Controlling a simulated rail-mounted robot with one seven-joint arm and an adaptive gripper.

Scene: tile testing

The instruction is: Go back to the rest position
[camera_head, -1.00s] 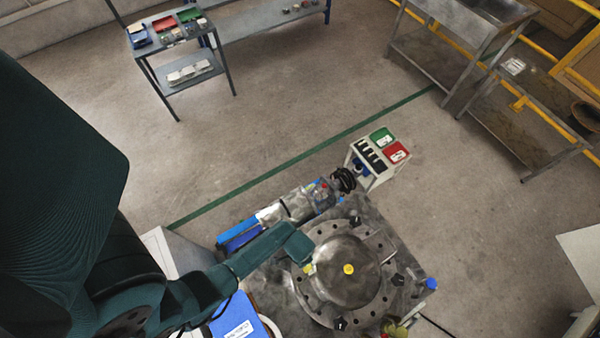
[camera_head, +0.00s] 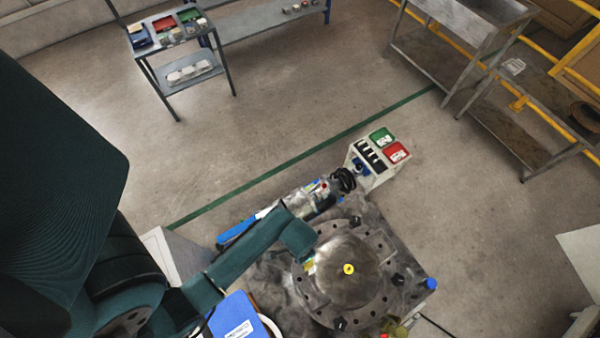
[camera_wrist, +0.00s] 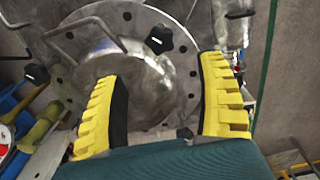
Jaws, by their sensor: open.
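My gripper (camera_wrist: 163,110) shows in the wrist view with its two yellow toothed fingers spread apart and nothing between them. Beyond the fingers is the round metal lid (camera_wrist: 130,75) of the testing machine, with a bolted flange and black knobs. In the head view my dark green arm reaches in from the left and ends over the left side of the machine's flange, beside the domed lid (camera_head: 349,270) with its yellow centre cap. My fingertips are mostly hidden there behind the arm.
A control box (camera_head: 378,160) with green and red panels stands behind the machine. A blue box (camera_head: 236,318) lies near the arm. A small shelf table (camera_head: 172,50) with coloured bins stands at the back left. Metal benches (camera_head: 470,40) stand at the back right. The floor between is clear.

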